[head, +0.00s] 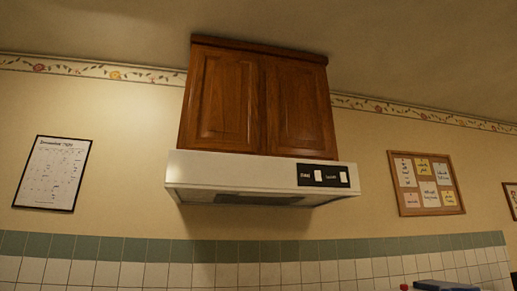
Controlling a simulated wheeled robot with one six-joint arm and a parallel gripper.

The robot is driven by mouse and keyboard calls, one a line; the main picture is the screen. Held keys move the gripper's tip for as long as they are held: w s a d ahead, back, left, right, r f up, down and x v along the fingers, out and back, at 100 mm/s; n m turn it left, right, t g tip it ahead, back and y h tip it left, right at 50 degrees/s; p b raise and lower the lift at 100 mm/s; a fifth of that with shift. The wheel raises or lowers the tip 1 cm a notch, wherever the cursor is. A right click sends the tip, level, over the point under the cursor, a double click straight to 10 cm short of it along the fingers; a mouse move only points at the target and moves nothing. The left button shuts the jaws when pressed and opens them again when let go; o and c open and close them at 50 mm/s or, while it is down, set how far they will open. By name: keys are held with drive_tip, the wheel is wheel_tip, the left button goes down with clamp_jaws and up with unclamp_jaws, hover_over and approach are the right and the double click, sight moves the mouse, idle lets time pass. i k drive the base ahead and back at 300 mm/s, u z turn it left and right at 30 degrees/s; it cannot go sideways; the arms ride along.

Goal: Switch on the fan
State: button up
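A white range hood (235,178) is fixed to the wall under a wooden cabinet in the head view. A black switch panel (325,176) sits at the right end of its front face. The panel has two white switches with small labels beside them. The left switch (318,176) and the right switch (344,177) are close together. The labels are too small to read surely, and I cannot tell which way either switch is set. My gripper is not in view.
The brown two-door cabinet (262,100) stands directly above the hood. A calendar (53,173) hangs on the left and a cork board (426,184) on the right. Dark blue and red items (440,286) show at the bottom right edge. The space below the hood looks clear.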

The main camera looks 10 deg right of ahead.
sight(318, 173)
drive_tip(key=k, duration=1.35)
drive_tip(key=z, duration=0.75)
drive_tip(key=i, duration=1.75)
drive_tip(key=u, duration=0.75)
